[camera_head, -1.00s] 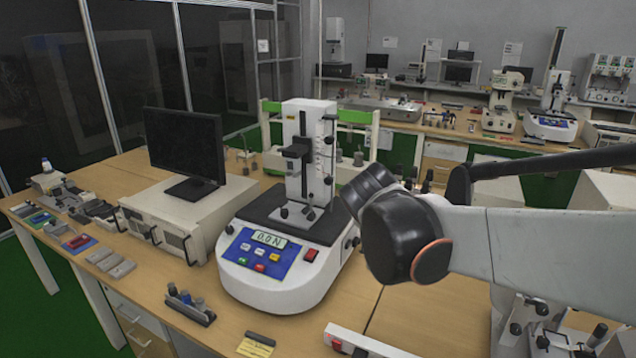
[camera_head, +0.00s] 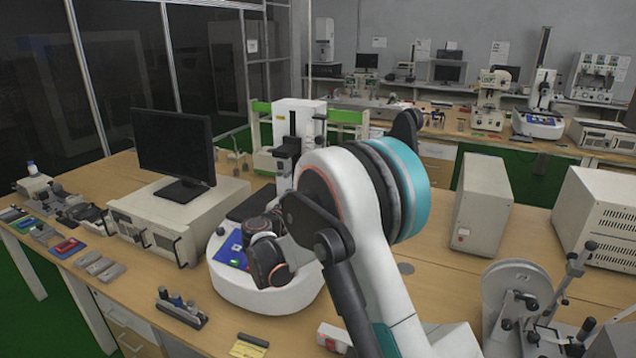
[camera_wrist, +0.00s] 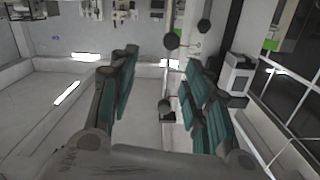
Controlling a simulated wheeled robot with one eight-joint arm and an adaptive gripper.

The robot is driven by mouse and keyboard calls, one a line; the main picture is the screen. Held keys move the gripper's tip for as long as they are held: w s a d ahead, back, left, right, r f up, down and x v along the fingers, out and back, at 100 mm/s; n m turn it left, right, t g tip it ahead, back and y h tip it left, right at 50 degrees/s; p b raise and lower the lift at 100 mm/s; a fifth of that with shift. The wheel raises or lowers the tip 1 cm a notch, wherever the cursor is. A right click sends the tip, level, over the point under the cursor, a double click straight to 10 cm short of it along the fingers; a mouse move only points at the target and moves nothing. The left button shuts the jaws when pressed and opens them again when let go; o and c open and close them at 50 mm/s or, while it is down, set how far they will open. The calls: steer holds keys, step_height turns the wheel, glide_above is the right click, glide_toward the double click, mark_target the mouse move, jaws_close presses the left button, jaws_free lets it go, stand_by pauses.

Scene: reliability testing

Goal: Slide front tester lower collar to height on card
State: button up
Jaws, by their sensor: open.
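The front tester (camera_head: 262,290) stands on the bench in the head view, with a white base, blue panel and upright column (camera_head: 299,112). My arm covers part of its panel and lower column. The lower collar cannot be made out in the head view. A yellow card (camera_head: 249,346) lies at the bench's front edge; its writing is unreadable. In the wrist view my gripper (camera_wrist: 160,85) is open, with teal-padded fingers. A thin rod and a small dark knobbed part (camera_wrist: 167,106) show between the fingers, apart from them; I cannot tell which collar it is.
A monitor (camera_head: 174,150) on a beige box (camera_head: 165,220) stands left of the tester. A small dark rack (camera_head: 181,307) lies in front. Beige cabinets (camera_head: 482,205) and a wheel-like device (camera_head: 516,295) stand at right. Bare bench shows between the cabinets and my arm.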

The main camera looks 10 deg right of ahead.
steer(key=shift+t, duration=0.4)
steer(key=b+x, duration=0.1)
steer(key=x, duration=0.3)
steer(key=a+f+b+x, duration=0.1)
steer(key=x, duration=0.4)
steer(key=w+x, duration=0.1)
steer(key=x, duration=0.3)
steer(key=shift+w+f+b, duration=0.15)
steer(key=shift+w+b, duration=0.15)
steer(key=shift+b, duration=0.1)
steer(key=shift+c, duration=0.4)
